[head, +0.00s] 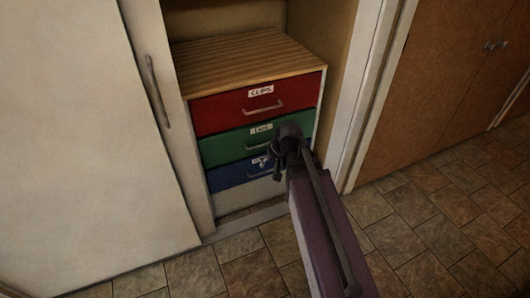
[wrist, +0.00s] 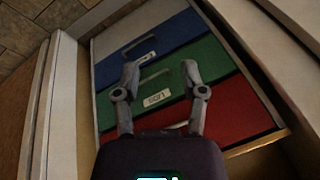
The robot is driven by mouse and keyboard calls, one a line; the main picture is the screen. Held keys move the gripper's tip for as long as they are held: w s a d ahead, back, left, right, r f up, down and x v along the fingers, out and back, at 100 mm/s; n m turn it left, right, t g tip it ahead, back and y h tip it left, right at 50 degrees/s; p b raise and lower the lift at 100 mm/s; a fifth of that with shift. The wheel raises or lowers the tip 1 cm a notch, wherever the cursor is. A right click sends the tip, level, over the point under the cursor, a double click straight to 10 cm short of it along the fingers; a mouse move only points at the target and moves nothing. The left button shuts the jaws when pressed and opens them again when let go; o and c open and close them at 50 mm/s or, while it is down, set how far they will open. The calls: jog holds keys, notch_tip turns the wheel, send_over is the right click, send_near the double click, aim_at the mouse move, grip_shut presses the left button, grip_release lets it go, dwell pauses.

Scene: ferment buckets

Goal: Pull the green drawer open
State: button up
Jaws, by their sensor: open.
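The green drawer (head: 225,149) is the middle one of three coloured drawers in a small chest, and its front looks flush with the others. It has a grey bar handle (head: 257,143) and a white label. My gripper (head: 266,160) is in front of the chest at the green and blue drawers, and my arm hides their right part. In the wrist view, where the chest looks upside down, my gripper (wrist: 159,70) is open with nothing held. The green drawer's handle (wrist: 155,76) shows between the fingertips; I cannot tell whether they touch it.
The red drawer (head: 228,112) is above the green one and the blue drawer (head: 226,176) below it. The chest stands in a closet recess, with a white sliding door (head: 85,140) at left and a door frame (head: 375,85) at right. The tiled floor (head: 410,210) in front is clear.

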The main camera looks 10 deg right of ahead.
jog(key=w+f+m+t+y+b, duration=0.3)
jog(key=w+f+m+t+b, duration=0.25)
jog(key=w+f+b, duration=1)
jog(key=m+t+h+b, duration=0.2)
jog(key=m+t+b, duration=0.55)
jog(key=b, duration=1.15)
send_near(265, 144)
jog(key=s+g, duration=0.1)
jog(key=s, duration=0.2)
jog(key=shift+d+r, duration=0.4)
jog(key=shift+r, duration=0.15)
jog(key=b+x, duration=0.2)
jog(key=x, duration=1.1)
jog(key=shift+w+a+b, duration=0.1)
jog(key=shift+w+b, duration=0.25)
grip_shut()
